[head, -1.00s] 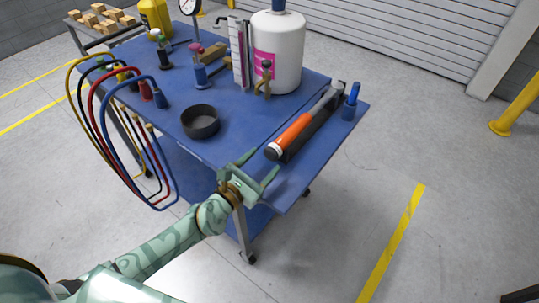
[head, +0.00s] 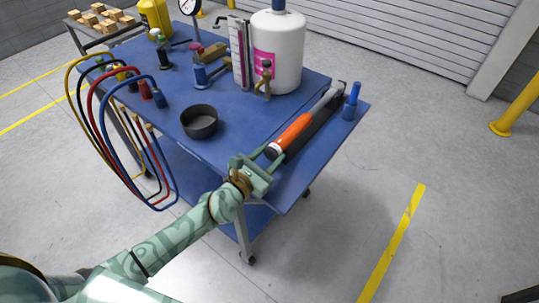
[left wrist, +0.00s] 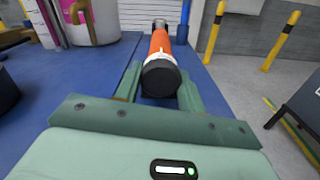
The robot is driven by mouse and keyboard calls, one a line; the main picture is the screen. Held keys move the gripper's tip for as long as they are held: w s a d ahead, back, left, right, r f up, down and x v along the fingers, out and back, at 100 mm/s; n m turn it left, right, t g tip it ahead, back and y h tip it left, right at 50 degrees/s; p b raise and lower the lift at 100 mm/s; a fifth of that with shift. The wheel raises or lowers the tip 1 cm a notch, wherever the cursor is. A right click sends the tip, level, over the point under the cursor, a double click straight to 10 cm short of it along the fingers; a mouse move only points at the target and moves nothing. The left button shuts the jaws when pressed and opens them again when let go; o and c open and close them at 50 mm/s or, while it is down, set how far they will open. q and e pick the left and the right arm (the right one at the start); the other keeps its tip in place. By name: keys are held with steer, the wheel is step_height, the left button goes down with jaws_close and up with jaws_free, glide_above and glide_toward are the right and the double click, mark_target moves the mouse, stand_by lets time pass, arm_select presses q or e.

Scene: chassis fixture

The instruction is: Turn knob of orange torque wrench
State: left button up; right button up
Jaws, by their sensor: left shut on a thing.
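The orange torque wrench (head: 293,132) lies along the right side of the blue cart top, its grip end toward me and its head toward the far edge. My left gripper (head: 266,161) is at this near end, with one finger on each side of the knob. In the left wrist view the fingers (left wrist: 160,88) flank the knob and are shut on it. The contact faces are partly hidden. My right gripper is in neither view.
A black round dish (head: 200,122) sits left of the wrench. A white bottle (head: 278,50) and a blue-handled tool (head: 352,96) stand farther back. Coloured hoses (head: 105,130) hang off the cart's left side. The blue cart top (head: 235,135) is bare between dish and wrench.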

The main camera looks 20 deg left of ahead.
arm_select(q)
steer(key=shift+n, duration=0.3)
steer(key=n+b, duration=0.2)
steer(key=n, duration=0.1)
steer(key=shift+f+n, duration=0.1)
steer(key=shift+n, duration=0.3)
steer(key=shift+n+b, duration=0.4)
steer(key=shift+n, duration=2.2)
steer(key=o, duration=1)
steer(key=shift+c, duration=0.2)
